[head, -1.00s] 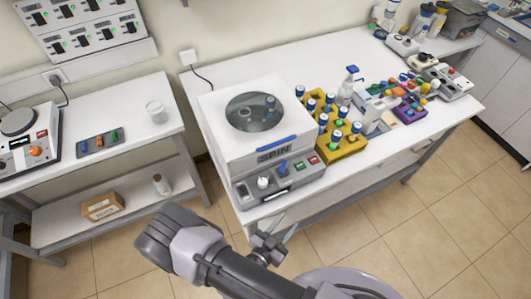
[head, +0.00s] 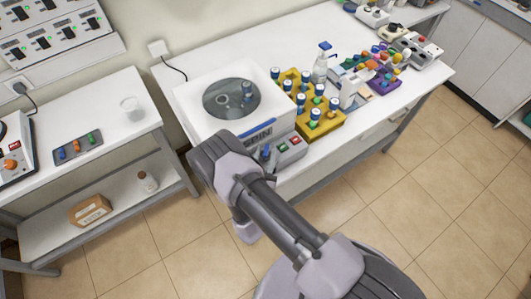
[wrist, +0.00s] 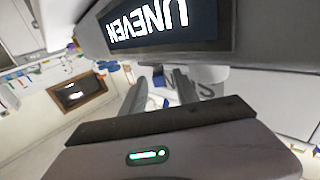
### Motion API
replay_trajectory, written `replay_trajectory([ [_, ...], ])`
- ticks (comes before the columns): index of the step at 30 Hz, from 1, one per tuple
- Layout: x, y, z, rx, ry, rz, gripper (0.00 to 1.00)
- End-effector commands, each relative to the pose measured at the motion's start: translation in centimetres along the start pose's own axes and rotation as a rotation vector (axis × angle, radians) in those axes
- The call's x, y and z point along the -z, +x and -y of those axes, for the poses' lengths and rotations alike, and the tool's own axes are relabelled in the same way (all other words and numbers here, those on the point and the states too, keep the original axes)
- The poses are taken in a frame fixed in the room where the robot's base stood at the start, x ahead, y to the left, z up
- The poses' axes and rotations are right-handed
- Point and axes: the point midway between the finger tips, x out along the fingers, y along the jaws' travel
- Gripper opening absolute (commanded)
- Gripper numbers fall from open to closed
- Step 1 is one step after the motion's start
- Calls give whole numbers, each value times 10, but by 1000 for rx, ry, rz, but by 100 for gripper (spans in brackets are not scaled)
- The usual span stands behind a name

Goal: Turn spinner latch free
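The spinner (head: 190,105) is a white box with a round window on top, a blue bar handle (head: 258,128) and the label SPIN. On its front panel a blue lever (head: 266,152) shows beside my arm, with a green and a red button. I cannot tell for sure which blue part is the latch. In the wrist view a dark display (wrist: 160,25) reads UNEVEN. My gripper (wrist: 160,80) has its two dark fingers apart there, with small blue and white shapes seen between them. In the head view my arm hides my gripper and the panel's left part.
A yellow rack (head: 325,118) of blue-capped tubes stands right of the spinner. A side table (head: 105,130) holding a white cup is at left. The tiled floor in front is clear.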

Motion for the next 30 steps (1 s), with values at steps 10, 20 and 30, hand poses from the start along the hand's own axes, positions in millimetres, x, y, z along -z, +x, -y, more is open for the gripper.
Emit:
replay_trajectory([
  [10, 0, 8, 0, 0, 0, 0, 36],
  [20, 0, 8, 0, 0, 0, 0, 0],
  [30, 2, 8, -2, 56, -3, 1, 0],
])
